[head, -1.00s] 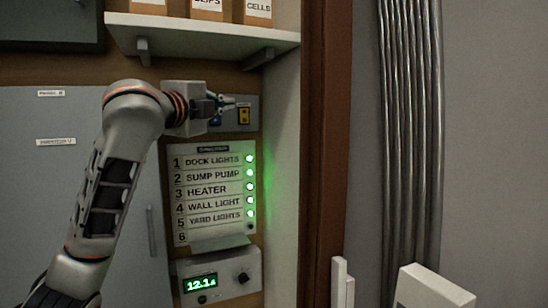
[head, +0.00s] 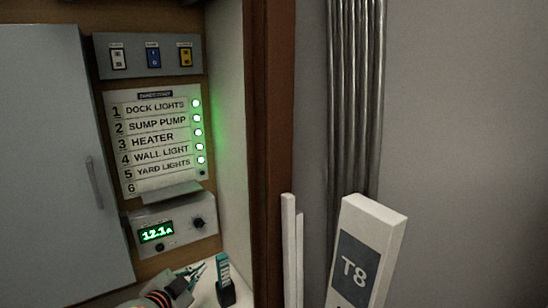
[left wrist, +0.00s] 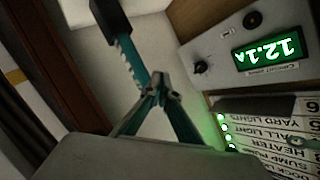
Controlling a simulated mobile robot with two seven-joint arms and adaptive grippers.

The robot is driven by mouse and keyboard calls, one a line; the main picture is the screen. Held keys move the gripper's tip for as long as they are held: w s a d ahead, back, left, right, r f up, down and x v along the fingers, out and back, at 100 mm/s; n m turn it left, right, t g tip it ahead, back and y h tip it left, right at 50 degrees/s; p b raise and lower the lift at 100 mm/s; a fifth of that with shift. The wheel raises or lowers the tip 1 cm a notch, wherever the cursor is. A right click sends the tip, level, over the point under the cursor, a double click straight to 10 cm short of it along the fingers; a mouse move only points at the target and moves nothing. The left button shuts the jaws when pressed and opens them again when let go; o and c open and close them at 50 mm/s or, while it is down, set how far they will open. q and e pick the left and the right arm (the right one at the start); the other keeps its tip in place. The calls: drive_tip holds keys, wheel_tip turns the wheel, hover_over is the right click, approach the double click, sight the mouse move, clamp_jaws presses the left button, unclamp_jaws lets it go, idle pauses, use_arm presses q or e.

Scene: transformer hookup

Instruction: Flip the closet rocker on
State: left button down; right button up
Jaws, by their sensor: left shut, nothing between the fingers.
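A grey switch panel (head: 135,70) in the upper left of the head view carries three rockers in a row. They are a white-framed dark rocker (head: 118,59), a blue rocker (head: 153,57) and a yellow rocker (head: 186,56). Their small labels are too blurred for me to tell which is the closet one, or the rockers' positions. My left gripper (head: 198,271) is low in the head view, well below the panel. In the left wrist view its teal fingers (left wrist: 160,88) are together and empty. My right gripper is not in view.
A teal upright object with a black base (head: 225,287) stands close to my left gripper on a pale surface. A labelled list with green lights (head: 155,140) and a meter box (head: 176,224) are above. A brown post (head: 268,150) bounds the right; a white T8 box (head: 368,255) stands beyond.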

use_arm(q)
drive_tip(key=s+f+n+g, duration=0.1)
drive_tip(key=s+f+n, duration=0.2)
drive_tip(key=s+f, duration=0.9)
drive_tip(key=s+f+n+g, duration=0.2)
drive_tip(key=s+f+n, duration=0.1)
drive_tip(key=s+f, duration=1)
drive_tip(key=s, duration=0.5)
drive_tip(key=shift+s+d+y, duration=0.15)
drive_tip(key=shift+s+y, duration=0.1)
drive_tip(key=shift+y, duration=0.15)
